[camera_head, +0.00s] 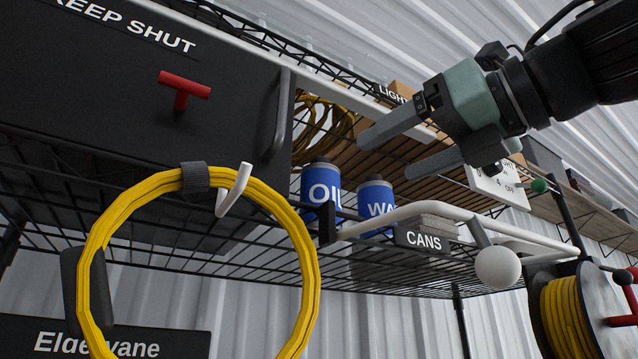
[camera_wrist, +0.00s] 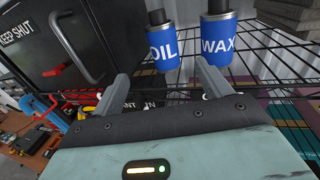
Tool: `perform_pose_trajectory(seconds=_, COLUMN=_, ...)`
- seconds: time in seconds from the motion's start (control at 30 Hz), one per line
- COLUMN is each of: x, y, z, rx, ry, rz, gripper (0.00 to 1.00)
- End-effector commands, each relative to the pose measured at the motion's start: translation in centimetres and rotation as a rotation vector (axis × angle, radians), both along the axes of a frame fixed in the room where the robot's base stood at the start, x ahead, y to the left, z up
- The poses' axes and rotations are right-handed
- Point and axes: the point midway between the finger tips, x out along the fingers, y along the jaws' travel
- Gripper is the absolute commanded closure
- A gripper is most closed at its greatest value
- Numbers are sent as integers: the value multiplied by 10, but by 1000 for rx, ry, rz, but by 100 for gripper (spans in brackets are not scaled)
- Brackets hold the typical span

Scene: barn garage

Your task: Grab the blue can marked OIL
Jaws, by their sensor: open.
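The blue can marked OIL (camera_head: 321,186) stands upright on a black wire shelf, beside a blue can marked WAX (camera_head: 377,200). Both have dark caps. In the wrist view the OIL can (camera_wrist: 162,48) is left of the WAX can (camera_wrist: 219,44). My gripper (camera_head: 372,155) is open and empty, up and to the right of the OIL can in the head view. In the wrist view its fingers (camera_wrist: 162,85) point toward the cans, with the OIL can ahead between them and the WAX can ahead of the right finger. No contact shows.
A dark KEEP SHUT cabinet (camera_head: 130,100) stands left. A yellow hose coil (camera_head: 92,262) hangs on a white hook (camera_head: 236,190). Grey blocks (camera_wrist: 285,18) sit right of the cans.

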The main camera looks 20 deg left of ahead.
Motion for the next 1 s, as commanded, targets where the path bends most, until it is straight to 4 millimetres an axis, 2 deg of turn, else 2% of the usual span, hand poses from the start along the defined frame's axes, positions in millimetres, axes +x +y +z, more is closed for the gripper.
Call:
perform_pose_trajectory(seconds=0.07, x=2, y=5, z=8, rx=2, ry=2, rz=5, gripper=23)
perform_pose_trajectory(seconds=0.37, x=9, y=18, z=6, rx=-3, ry=6, rz=-4, gripper=23)
perform_pose_trajectory(seconds=0.6, x=33, y=63, z=0, rx=-3, ry=5, rz=-1, gripper=23)
perform_pose_trajectory(seconds=1.0, x=52, y=94, z=-3, rx=-3, ry=4, rz=-3, gripper=23)
